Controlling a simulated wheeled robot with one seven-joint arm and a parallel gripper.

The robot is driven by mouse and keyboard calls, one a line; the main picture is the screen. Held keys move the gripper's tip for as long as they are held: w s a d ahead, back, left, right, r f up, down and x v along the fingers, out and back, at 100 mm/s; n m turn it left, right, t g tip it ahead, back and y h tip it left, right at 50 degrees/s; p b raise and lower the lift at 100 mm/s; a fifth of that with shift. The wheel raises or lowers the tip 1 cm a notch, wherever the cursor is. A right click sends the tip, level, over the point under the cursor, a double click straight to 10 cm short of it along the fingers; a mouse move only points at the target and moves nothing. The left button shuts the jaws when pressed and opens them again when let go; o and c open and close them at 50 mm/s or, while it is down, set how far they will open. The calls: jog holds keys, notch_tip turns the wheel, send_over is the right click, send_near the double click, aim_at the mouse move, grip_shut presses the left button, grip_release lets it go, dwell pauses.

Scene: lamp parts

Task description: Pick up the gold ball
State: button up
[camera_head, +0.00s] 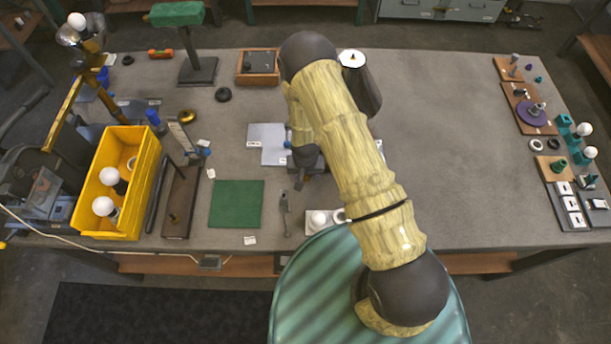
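A small round gold piece (187,116), which looks like the gold ball, rests on the grey workbench (440,130) left of centre, right of the yellow bin. It is too small to tell if it is a full ball. My gripper (300,181) is over the middle of the bench, to the right of the gold piece and nearer the front, well apart from it. My arm covers part of the gripper. The fingers are small and dark, so I cannot tell if they are open or hold anything.
A yellow bin (88,200) with white bulbs stands at the left. A green mat (236,204) lies in front of the gold piece. Lamp parts crowd the right edge; the bench's right middle is clear.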

jog(key=c, duration=1)
jog(key=shift+r, duration=0.15)
notch_tip(320, 180, up, 10)
jog(key=b, duration=0.3)
jog(key=shift+b, duration=0.3)
jog(key=shift+d+f, duration=0.1)
jog(key=shift+f, duration=0.1)
